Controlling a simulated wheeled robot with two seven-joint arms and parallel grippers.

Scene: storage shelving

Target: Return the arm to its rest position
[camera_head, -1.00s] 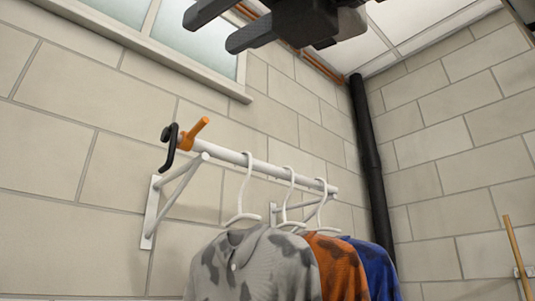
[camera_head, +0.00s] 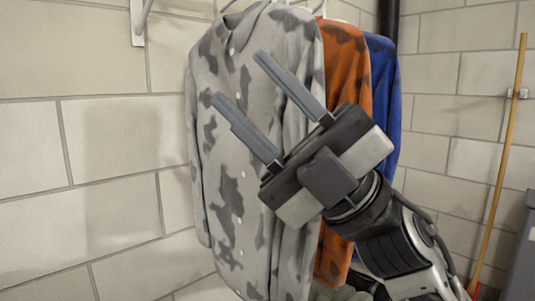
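My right gripper (camera_head: 240,92) comes in from the lower right in the head view. Its two grey fingers are spread apart with nothing between them. It is in front of a grey spotted shirt (camera_head: 225,170) that hangs on the wall rail; I cannot tell whether it touches the shirt. My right arm hides part of the shirts behind it. My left gripper is out of view.
An orange spotted shirt (camera_head: 345,60) and a blue shirt (camera_head: 384,95) hang behind the grey one. A wooden pole (camera_head: 503,150) leans on the right wall beside a grey bin (camera_head: 524,250).

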